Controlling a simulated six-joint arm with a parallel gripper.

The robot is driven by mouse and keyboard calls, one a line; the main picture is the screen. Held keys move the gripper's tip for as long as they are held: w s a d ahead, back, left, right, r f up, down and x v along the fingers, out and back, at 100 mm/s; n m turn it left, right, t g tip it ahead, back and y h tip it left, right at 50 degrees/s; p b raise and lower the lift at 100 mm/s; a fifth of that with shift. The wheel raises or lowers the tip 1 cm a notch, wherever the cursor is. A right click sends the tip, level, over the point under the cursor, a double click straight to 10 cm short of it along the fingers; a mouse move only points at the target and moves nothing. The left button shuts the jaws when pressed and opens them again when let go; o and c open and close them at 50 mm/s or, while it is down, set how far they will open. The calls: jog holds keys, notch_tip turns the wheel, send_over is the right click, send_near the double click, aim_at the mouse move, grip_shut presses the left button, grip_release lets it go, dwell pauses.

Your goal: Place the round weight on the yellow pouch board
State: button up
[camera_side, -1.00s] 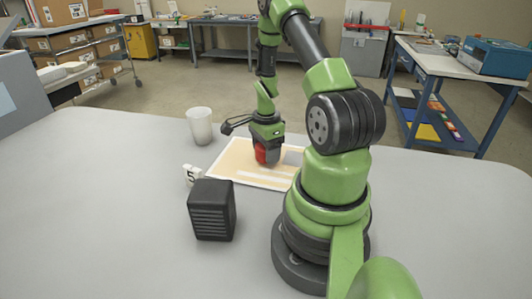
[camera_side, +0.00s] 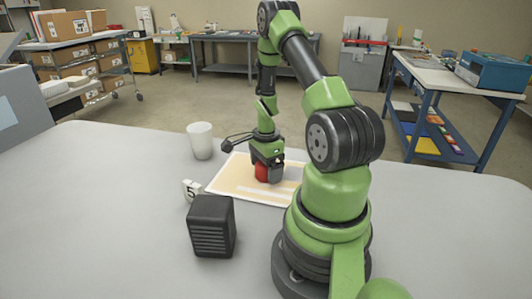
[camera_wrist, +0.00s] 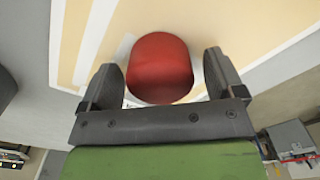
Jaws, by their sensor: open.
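The round weight (camera_wrist: 160,68) is red and sits between the two fingers of my gripper (camera_wrist: 164,74) in the wrist view. The fingers are apart, with a narrow gap showing on each side of the weight. In the side view the weight (camera_side: 262,172) shows low at my gripper (camera_side: 268,171), partly hidden by a finger. The yellow pouch board (camera_side: 228,180) is a pale yellow sheet with white edges, flat on the table. The weight is over the board and appears to rest on it; its underside is hidden.
A white cup (camera_side: 201,142) stands behind the board to the left. A black ribbed box (camera_side: 211,226) and a small white marker with a 5 (camera_side: 191,189) stand at the front left. The grey table (camera_side: 90,210) is clear at the far left.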

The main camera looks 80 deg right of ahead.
notch_tip(320, 180, up, 11)
jog(key=shift+r, duration=0.1)
jog(key=w+a+r+n+t+h, duration=0.1)
jog(key=w+a+r+n+t, duration=0.35)
jog(key=a+r+n, duration=0.8)
jog(key=s+a+r+n+t+y, duration=0.1)
jog(key=s+a+r+n, duration=0.2)
jog(key=a+n, duration=0.2)
jog(key=s+a+r+n+t+y, duration=0.1)
jog(key=s+a+r+n+y, duration=0.1)
jog(key=a+n, duration=0.3)
jog(key=s+a+r, duration=0.1)
jog(key=a, duration=0.3)
jog(key=shift+s+a+t, duration=0.15)
jog(key=shift+s+t, duration=0.2)
